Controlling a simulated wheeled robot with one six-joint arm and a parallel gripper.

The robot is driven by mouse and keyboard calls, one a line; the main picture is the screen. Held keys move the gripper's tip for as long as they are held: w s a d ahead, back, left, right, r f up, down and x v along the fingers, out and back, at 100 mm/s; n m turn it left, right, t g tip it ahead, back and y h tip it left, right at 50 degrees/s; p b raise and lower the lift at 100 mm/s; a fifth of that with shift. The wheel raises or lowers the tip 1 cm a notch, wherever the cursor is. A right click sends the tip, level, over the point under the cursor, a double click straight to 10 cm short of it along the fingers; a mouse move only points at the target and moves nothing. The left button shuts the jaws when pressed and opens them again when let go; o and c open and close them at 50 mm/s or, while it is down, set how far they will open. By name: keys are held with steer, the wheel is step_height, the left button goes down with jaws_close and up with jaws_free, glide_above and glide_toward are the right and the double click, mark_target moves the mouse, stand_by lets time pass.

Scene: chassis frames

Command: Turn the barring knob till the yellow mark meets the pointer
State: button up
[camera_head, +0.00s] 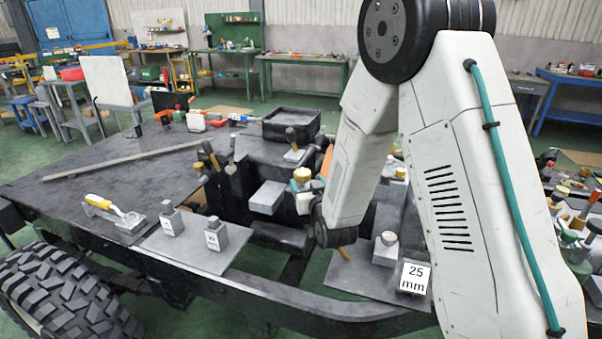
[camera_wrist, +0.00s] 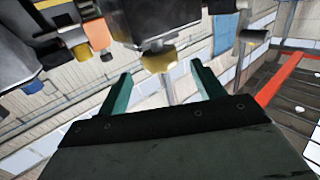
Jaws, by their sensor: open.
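In the wrist view my gripper (camera_wrist: 162,84) is open, its two teal fingers apart with nothing held. A yellow rounded piece (camera_wrist: 160,61) under a dark block shows just beyond the gap between the fingers, apart from them as far as I can see. I cannot tell if it is the barring knob or another part. No pointer or yellow mark can be made out. In the head view the wrist end of my arm is low over the middle of the chassis frame (camera_head: 262,297), and my gripper cannot be made out there.
Grey blocks (camera_head: 211,235) stand on a plate at the front. A yellow-handled tool (camera_head: 112,213) lies on the left deck. A black tray (camera_head: 291,124) stands at the back. In the wrist view a red bar (camera_wrist: 280,78) is at right.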

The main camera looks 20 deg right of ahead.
mark_target(301, 172)
steer(key=shift+w+f, duration=0.2)
steer(key=shift+w, duration=0.2)
steer(key=w, duration=0.7)
steer(key=c, duration=1)
